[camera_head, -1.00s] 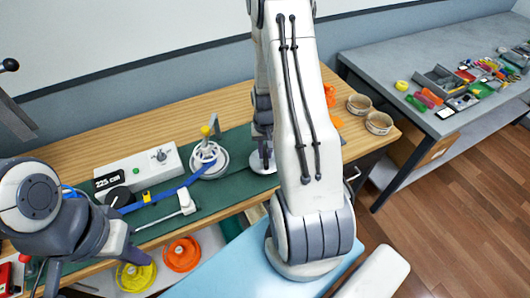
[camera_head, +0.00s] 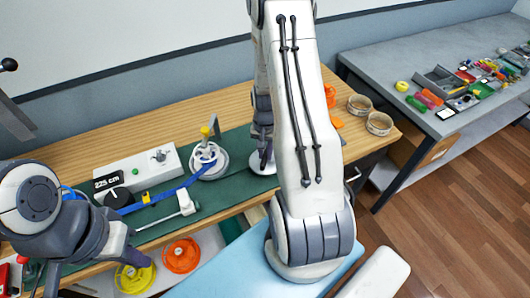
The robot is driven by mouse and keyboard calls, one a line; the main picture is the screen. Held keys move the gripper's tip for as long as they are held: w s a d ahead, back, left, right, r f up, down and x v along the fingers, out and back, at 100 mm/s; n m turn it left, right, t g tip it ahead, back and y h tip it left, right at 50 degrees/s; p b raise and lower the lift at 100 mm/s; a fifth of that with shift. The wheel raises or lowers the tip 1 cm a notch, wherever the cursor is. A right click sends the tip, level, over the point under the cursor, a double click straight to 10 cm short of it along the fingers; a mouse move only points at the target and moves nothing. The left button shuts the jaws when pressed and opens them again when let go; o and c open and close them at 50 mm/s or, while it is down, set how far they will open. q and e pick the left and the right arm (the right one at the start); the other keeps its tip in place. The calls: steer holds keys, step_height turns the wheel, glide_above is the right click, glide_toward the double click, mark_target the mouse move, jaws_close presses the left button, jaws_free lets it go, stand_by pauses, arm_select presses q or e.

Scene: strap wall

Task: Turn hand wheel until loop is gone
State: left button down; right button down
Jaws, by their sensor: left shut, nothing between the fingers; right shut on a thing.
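A round grey-white wheel assembly (camera_head: 222,166) with a yellow knob on top (camera_head: 205,131) stands on the green mat. A blue strap (camera_head: 182,190) runs to it from the lower left. A second round grey disc (camera_head: 258,168) stands just right of it. My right gripper (camera_head: 265,163) points down at this disc and is shut on a small part there; its fingers and my arm hide most of that part. My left gripper (camera_head: 50,278) is shut and empty at the lower left, in front of the bench. No slack loop can be made out clearly.
A white control box (camera_head: 139,170) with a 225 cm display (camera_head: 107,182) and a black knob stands behind the strap. A white lever (camera_head: 186,203) lies in front. Yellow (camera_head: 135,279) and orange (camera_head: 181,255) spools sit below. Two round tins (camera_head: 379,123) stand at right.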

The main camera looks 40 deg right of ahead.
mark_target(265, 155)
steer(key=c, duration=0.8)
jaws_free()
steer(key=shift+r, duration=0.15)
step_height(265, 155, up, 10)
steer(key=b, duration=0.1)
steer(key=shift+r+b, duration=0.15)
steer(key=shift+b, duration=0.15)
